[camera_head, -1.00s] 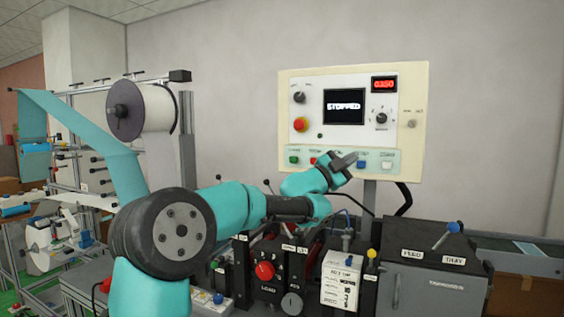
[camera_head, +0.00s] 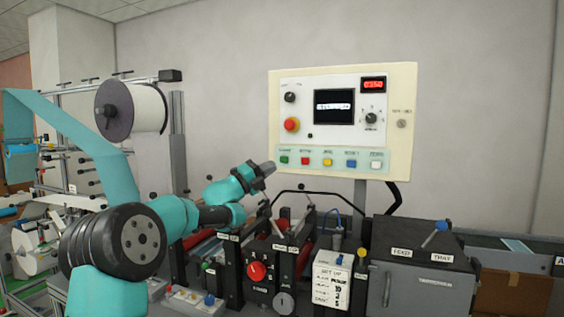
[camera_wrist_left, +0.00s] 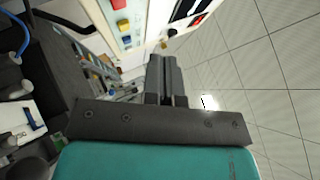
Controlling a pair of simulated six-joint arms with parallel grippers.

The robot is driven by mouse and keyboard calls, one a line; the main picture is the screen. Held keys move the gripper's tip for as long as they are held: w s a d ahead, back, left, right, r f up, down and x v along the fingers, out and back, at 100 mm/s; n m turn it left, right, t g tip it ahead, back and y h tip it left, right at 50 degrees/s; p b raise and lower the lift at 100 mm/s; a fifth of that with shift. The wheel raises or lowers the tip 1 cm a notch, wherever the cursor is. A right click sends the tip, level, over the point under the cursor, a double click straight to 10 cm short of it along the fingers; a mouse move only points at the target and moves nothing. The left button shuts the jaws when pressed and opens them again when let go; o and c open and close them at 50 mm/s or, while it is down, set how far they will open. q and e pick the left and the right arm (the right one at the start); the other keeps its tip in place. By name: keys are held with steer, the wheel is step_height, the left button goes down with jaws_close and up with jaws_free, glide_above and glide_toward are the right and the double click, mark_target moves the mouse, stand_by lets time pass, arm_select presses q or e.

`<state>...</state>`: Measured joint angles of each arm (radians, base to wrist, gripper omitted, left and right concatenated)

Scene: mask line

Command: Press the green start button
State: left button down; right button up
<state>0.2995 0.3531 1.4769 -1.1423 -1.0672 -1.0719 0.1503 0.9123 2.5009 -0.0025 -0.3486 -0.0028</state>
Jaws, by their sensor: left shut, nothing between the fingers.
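The green button (camera_head: 284,160) is the leftmost of a row of coloured buttons along the bottom strip of the control panel (camera_head: 340,178). It is fully visible in the head view. My left gripper (camera_head: 268,166) is shut and empty, its tips just left of and slightly below the green button in the picture. I cannot tell how far in front of the panel the tips are. In the left wrist view the closed fingers (camera_wrist_left: 167,75) point up beside the panel, and the green button is not clearly visible there. My right gripper is not in view.
Red (camera_head: 305,161), yellow (camera_head: 328,162), blue (camera_head: 351,164) and white (camera_head: 376,165) buttons share the strip. A red emergency knob (camera_head: 292,125) sits above. The screen (camera_head: 334,107) shows a bright text bar I cannot read. Machine housings (camera_head: 422,262) stand below; a white roll (camera_head: 146,107) hangs at left.

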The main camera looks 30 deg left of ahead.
mark_target(281, 163)
arm_select(q)
steer(key=shift+w+a, duration=0.2)
steer(key=shift+w, duration=1.25)
steer(key=shift+w+a, duration=0.2)
steer(key=shift+w, duration=1.25)
steer(key=shift+w+a, duration=0.2)
steer(key=shift+w, duration=1.25)
steer(key=shift+w, duration=0.1)
steer(key=shift+w, duration=0.3)
steer(key=shift+w+a, duration=0.1)
steer(key=shift+w, duration=0.4)
steer(key=shift+s, duration=0.9)
steer(key=shift+s, duration=0.15)
steer(key=shift+s+d, duration=0.25)
steer(key=shift+s, duration=0.9)
steer(key=shift+s+d, duration=0.2)
steer(key=shift+s, duration=0.95)
